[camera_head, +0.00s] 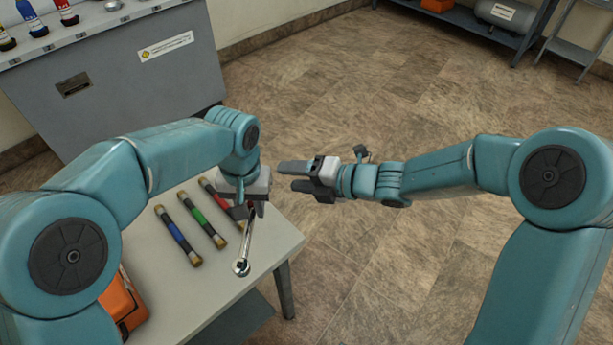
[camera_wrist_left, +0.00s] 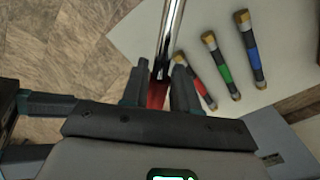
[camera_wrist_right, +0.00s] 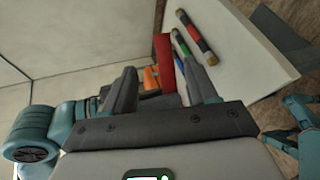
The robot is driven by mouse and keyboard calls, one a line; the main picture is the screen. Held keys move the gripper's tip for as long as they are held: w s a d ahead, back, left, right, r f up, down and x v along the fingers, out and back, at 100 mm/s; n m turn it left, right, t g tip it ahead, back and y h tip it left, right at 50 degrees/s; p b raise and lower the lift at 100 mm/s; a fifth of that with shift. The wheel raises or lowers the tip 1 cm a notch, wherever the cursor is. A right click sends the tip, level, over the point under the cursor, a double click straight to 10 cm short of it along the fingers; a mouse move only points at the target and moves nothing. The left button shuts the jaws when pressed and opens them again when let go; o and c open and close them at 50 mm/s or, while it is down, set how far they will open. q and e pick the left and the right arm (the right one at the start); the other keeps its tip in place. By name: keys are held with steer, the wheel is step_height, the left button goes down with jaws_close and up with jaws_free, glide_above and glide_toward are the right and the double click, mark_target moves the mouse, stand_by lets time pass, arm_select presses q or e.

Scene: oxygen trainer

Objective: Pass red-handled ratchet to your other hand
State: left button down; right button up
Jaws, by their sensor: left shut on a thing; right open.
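My left gripper (camera_head: 250,207) is shut on the red handle of the ratchet above the table's right edge. The ratchet's silver shaft and round head (camera_head: 241,267) hang toward the front of the head view. In the left wrist view, the red handle (camera_wrist_left: 158,94) sits between the fingers (camera_wrist_left: 160,85) and the shaft runs up out of the picture. My right gripper (camera_head: 285,176) is open and empty to the right of the left gripper, fingers pointing left. In the right wrist view, the red handle (camera_wrist_right: 165,62) shows ahead between the open fingers (camera_wrist_right: 162,85), apparently untouched.
The light table (camera_head: 213,290) holds tubes with blue (camera_head: 178,233), green (camera_head: 203,220) and red (camera_head: 220,200) bands. An orange case (camera_head: 120,305) lies at its left. A grey cabinet (camera_head: 120,85) stands behind. The tiled floor (camera_head: 380,270) right of the table is clear.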

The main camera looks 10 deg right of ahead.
steer(key=x, duration=0.9)
steer(key=shift+a+f, duration=0.2)
jaws_close()
arm_select(q)
steer(key=c, duration=0.8)
jaws_free()
arm_select(e)
steer(key=shift+r, duration=0.1)
steer(key=shift+w, duration=0.1)
